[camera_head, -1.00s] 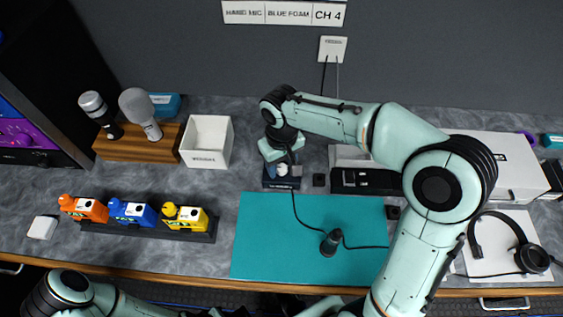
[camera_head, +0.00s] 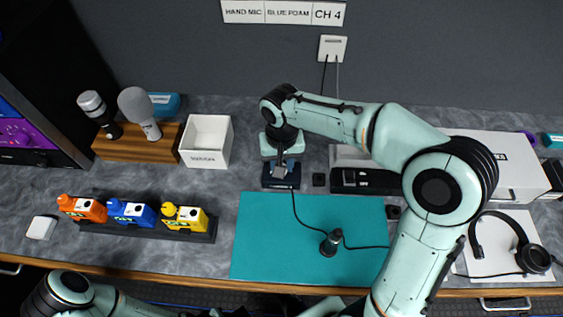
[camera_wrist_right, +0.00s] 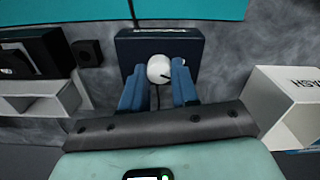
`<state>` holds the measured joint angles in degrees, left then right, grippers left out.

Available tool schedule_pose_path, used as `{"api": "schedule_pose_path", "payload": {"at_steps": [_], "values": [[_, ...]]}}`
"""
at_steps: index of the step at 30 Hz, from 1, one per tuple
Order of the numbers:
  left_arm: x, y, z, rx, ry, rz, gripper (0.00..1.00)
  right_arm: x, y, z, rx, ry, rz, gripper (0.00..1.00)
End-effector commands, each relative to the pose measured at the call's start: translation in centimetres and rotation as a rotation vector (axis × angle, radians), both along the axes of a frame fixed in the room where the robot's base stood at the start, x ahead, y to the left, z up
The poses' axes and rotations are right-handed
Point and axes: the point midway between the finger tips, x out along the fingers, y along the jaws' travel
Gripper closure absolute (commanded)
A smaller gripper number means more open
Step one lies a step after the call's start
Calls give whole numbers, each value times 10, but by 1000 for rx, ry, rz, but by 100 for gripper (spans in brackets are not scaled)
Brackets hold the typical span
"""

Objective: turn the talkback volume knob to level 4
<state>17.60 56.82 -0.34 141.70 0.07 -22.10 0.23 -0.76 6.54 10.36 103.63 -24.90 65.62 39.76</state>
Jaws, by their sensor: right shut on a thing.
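The talkback box (camera_head: 281,184) is a small dark blue unit at the back edge of the teal mat in the head view, with a cable running from it. Its white round knob (camera_wrist_right: 159,68) shows in the right wrist view, on the dark blue box face (camera_wrist_right: 160,45). My right gripper (camera_wrist_right: 158,84) has its blue fingers on both sides of the knob and is shut on it. In the head view the right gripper (camera_head: 281,170) covers most of the knob. I cannot read level marks or the knob's pointer. My left arm shows at the bottom left, its gripper out of view.
A white bin (camera_head: 207,140) stands left of the box. A black switch unit (camera_head: 366,181) and a small black block (camera_head: 318,180) are to its right. A small dark upright object (camera_head: 330,243) stands on the teal mat (camera_head: 265,245). A headset (camera_head: 505,240) lies at right.

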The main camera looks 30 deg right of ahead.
Motion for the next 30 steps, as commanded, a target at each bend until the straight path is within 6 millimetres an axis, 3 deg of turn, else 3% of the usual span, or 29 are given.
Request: {"api": "schedule_pose_path", "payload": {"at_steps": [30], "values": [[-2, 0, -6, 0, 2, 0, 65, -1, -1, 1, 1, -4, -966, 100]]}}
